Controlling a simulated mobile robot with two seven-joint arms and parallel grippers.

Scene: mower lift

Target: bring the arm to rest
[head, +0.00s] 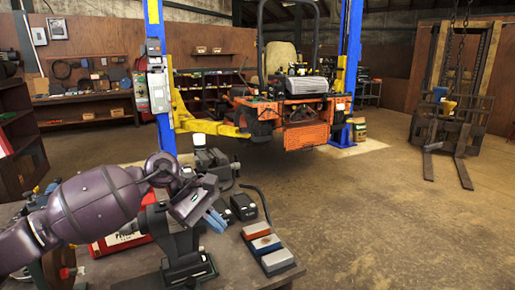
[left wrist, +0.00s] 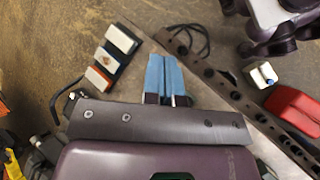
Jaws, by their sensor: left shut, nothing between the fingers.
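My left arm comes in from the left in the head view, over the workbench (head: 225,268). Its gripper (head: 216,222) has blue fingertips close together, with nothing between them. In the left wrist view the blue fingers of the left gripper (left wrist: 166,75) lie side by side, shut and empty. The sharpening blocks (head: 266,246) lie on the bench to the right of the gripper, apart from it. They also show in the left wrist view (left wrist: 112,55). My right gripper does not show.
A bench vise (head: 178,250) stands below and left of the gripper. A black box (head: 243,207) and a red container (head: 120,240) are on the bench. An orange mower (head: 300,115) hangs between blue lift posts (head: 350,50). A forklift mast (head: 455,90) stands right. Open floor (head: 380,215) lies between.

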